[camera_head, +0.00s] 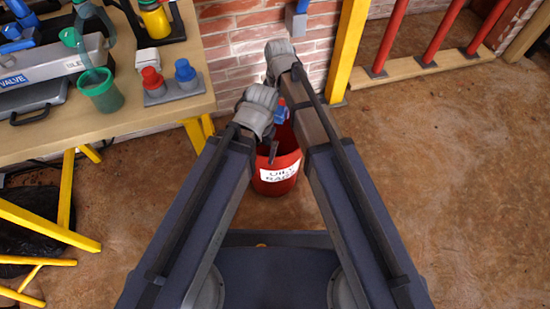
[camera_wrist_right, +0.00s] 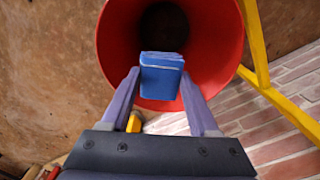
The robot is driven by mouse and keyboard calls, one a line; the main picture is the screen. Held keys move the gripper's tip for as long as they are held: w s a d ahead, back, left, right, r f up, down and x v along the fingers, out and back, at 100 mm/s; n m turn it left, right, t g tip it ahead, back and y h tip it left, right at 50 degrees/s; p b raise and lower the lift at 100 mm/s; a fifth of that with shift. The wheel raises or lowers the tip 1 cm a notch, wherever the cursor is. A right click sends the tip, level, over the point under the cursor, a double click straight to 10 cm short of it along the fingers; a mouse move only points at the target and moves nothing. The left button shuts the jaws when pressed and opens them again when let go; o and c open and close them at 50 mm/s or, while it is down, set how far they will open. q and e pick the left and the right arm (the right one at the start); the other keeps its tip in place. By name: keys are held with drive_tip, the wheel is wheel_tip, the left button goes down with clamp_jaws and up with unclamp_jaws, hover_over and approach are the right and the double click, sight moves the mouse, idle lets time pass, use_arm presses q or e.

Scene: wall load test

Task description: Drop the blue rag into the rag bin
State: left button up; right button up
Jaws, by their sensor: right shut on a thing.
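The blue rag (camera_wrist_right: 162,78) is a small folded blue block between the two fingers of my right gripper (camera_wrist_right: 160,84) in the right wrist view. My right gripper is shut on it and holds it in front of the open mouth of the red rag bin (camera_wrist_right: 118,45). In the head view the rag (camera_head: 281,114) shows as a small blue patch over the bin. The bin (camera_head: 291,160) stands on the floor with a white label, and my arms partly cover it. A dark part under my left wrist shows against the bin, but the left fingers cannot be made out.
A workbench (camera_head: 130,122) with valves and a green cup (camera_head: 101,95) stands at the left. A yellow post (camera_head: 346,50) and a brick wall (camera_head: 235,45) are behind the bin. The brown floor (camera_head: 440,150) at the right is clear.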

drive_tip(key=shift+f+b, duration=2.9)
drive_tip(key=shift+f, duration=0.15)
drive_tip(key=shift+r, duration=0.1)
drive_tip(key=o, duration=1.3)
drive_tip(key=shift+c, duration=0.2)
wheel_tip(320, 180, up, 8)
drive_tip(key=p, duration=0.8)
drive_tip(key=shift+f, duration=0.3)
